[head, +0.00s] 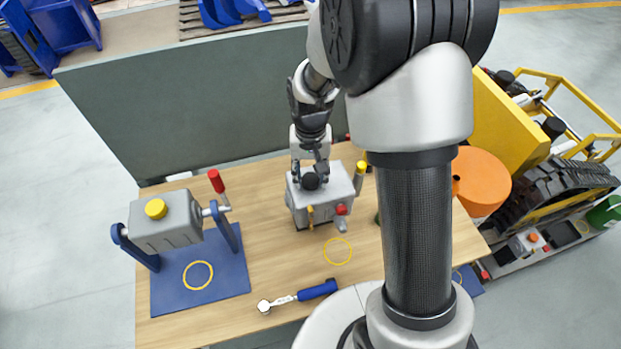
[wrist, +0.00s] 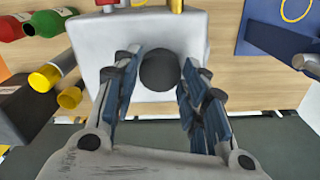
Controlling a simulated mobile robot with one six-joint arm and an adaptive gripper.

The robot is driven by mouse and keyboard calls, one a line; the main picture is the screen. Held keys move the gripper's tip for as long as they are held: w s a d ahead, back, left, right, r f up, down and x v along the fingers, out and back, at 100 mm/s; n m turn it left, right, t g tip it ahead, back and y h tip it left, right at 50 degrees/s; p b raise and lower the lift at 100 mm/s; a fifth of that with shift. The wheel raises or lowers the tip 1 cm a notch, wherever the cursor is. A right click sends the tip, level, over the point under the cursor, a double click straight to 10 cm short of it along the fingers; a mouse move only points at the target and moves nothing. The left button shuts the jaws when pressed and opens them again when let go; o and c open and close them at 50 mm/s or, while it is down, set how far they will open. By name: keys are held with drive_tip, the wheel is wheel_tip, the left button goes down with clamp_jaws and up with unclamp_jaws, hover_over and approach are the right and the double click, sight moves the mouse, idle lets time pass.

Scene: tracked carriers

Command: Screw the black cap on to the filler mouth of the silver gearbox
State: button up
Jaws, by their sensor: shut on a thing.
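The silver gearbox (head: 325,203) stands on the wooden table in the middle of the head view, and its pale top fills the upper middle of the wrist view (wrist: 125,40). The black cap (head: 311,181) is at the top of the gearbox, toward its left side in the head view. In the wrist view the cap (wrist: 160,70) sits between my fingertips. My gripper (head: 311,172) points down over the gearbox and is shut on the cap. The filler mouth is hidden under the cap, so I cannot tell how the cap is seated.
A second grey box with a yellow cap (head: 156,209) hangs on a blue stand (head: 235,277) at the left. A ratchet (head: 317,290) lies at the front edge. Red and green bottles (wrist: 52,22) lie beside the gearbox. A dark panel (head: 200,100) rises behind the table.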

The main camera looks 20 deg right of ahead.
drive_tip(key=m, duration=0.4)
drive_tip(key=shift+m, duration=0.3)
drive_tip(key=shift+c, duration=0.2)
drive_tip(key=o, duration=1.1)
drive_tip(key=shift+c, duration=0.2)
wheel_tip(320, 180, up, 12)
